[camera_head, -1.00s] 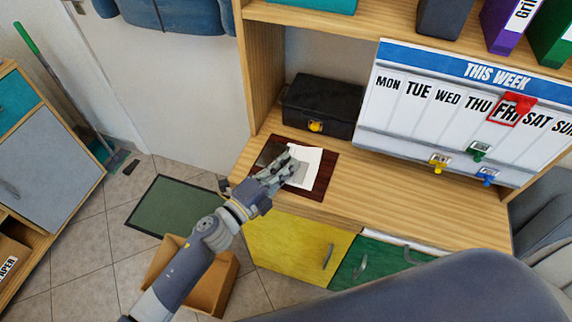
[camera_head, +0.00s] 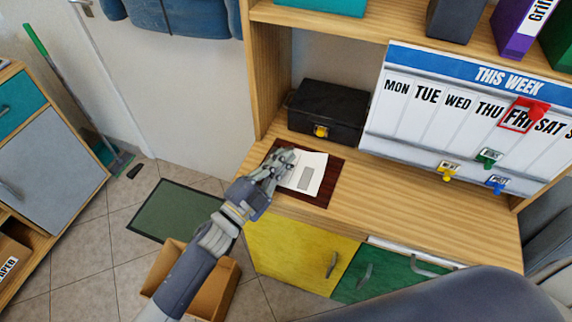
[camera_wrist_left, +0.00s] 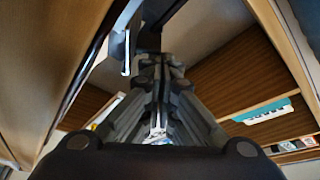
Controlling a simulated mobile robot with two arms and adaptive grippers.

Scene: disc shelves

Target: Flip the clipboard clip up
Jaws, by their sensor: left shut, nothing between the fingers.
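The clipboard (camera_head: 328,183) is a dark red-brown board lying flat on the wooden desk. A white paper (camera_head: 308,172) with a grey rectangle lies on it. My left gripper (camera_head: 283,160) is over the left part of the board, at the paper's left edge, and covers that area. I cannot make out the clip or tell whether the fingers touch the board. In the left wrist view the gripper's fingers (camera_wrist_left: 160,100) are together with nothing between them. My right gripper is out of view.
A black box (camera_head: 327,110) with a yellow latch stands behind the clipboard. A weekly board (camera_head: 425,125) with coloured clips stands to the right. Yellow (camera_head: 295,255) and green drawers (camera_head: 385,275) are below the desk edge. Bare desk lies right of the clipboard.

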